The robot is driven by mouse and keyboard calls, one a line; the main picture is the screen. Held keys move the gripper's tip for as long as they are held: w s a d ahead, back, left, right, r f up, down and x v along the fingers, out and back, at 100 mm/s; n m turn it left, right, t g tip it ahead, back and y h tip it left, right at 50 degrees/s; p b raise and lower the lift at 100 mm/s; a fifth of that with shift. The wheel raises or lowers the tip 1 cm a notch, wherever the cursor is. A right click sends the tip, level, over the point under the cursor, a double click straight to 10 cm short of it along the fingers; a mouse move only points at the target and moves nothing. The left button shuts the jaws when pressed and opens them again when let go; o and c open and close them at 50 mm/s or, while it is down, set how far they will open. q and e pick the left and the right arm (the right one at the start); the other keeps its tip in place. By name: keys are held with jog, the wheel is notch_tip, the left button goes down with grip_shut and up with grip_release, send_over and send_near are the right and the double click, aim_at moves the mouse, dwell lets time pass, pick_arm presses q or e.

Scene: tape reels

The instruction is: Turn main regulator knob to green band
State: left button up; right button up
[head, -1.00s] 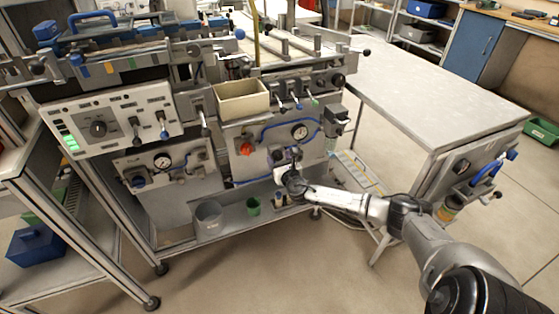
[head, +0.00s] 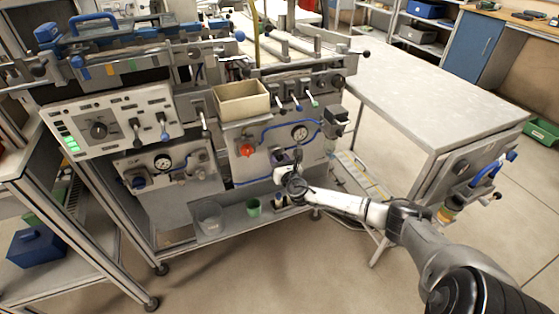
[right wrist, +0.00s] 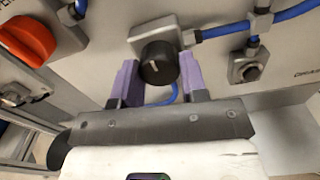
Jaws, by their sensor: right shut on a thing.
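The main regulator knob (right wrist: 158,63) is a round black knob with a white pointer line on a grey block, seen in the right wrist view. My right gripper (right wrist: 160,84) has its purple fingers on either side of it and is shut on it. In the head view my right gripper (head: 287,163) is at the panel, below the round white gauge (head: 299,132). The gauge's needle and any green band are too small to read. It is outside the right wrist view. My left gripper is not in view.
A red rotary knob (head: 247,149) sits left of the regulator; it also shows in the right wrist view (right wrist: 28,38). Blue hoses (right wrist: 222,31) run beside the regulator. A second gauge (head: 163,162) is further left. A beige bin (head: 241,100) stands above. Cups stand on the shelf below.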

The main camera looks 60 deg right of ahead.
jog(key=m, duration=0.4)
jog(key=shift+m, duration=0.3)
jog(key=shift+a+m, duration=0.1)
jog(key=shift+m, duration=2.3)
jog(key=shift+r, duration=0.1)
jog(key=o, duration=0.9)
